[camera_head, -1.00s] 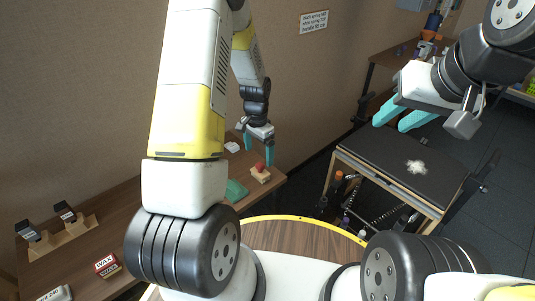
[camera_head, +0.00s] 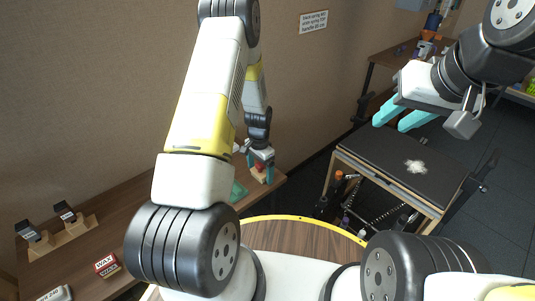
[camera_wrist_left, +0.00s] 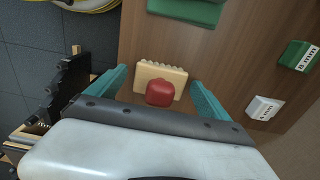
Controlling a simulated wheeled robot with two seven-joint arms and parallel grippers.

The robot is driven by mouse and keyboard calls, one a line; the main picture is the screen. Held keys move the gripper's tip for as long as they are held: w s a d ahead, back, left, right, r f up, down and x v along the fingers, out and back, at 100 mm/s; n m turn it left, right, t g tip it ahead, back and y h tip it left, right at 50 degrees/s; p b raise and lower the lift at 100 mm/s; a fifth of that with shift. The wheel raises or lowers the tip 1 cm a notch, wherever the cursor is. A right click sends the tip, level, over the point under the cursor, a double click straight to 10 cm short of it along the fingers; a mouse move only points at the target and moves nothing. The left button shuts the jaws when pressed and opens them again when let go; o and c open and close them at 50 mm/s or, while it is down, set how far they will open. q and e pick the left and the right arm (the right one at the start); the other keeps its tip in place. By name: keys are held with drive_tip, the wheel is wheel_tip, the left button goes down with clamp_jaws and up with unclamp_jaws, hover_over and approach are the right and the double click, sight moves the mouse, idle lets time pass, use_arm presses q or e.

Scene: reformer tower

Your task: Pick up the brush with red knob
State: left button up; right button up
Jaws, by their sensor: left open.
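The brush with red knob (camera_wrist_left: 160,92) has a pale, ridged block under a red knob. In the left wrist view it lies on the brown table between the two teal fingers of my left gripper (camera_wrist_left: 158,90), which is open. A gap shows on each side. In the head view the brush (camera_head: 259,174) is at the table's right end, partly hidden by my left gripper (camera_head: 259,170). My right gripper (camera_head: 396,119) is open and empty above the black-topped reformer (camera_head: 385,160) at the right.
On the table (camera_head: 110,225) are a green block (camera_head: 238,191), a red and white WAX box (camera_head: 106,265) and black-topped holders (camera_head: 67,212). In the wrist view, a green 8 mm block (camera_wrist_left: 296,56) and a white block (camera_wrist_left: 263,108) lie right of the brush.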

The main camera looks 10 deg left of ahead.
sight(260, 164)
use_arm(q)
drive_tip(key=c, duration=1.5)
wheel_tip(260, 164, up, 10)
drive_tip(key=shift+r, duration=0.1)
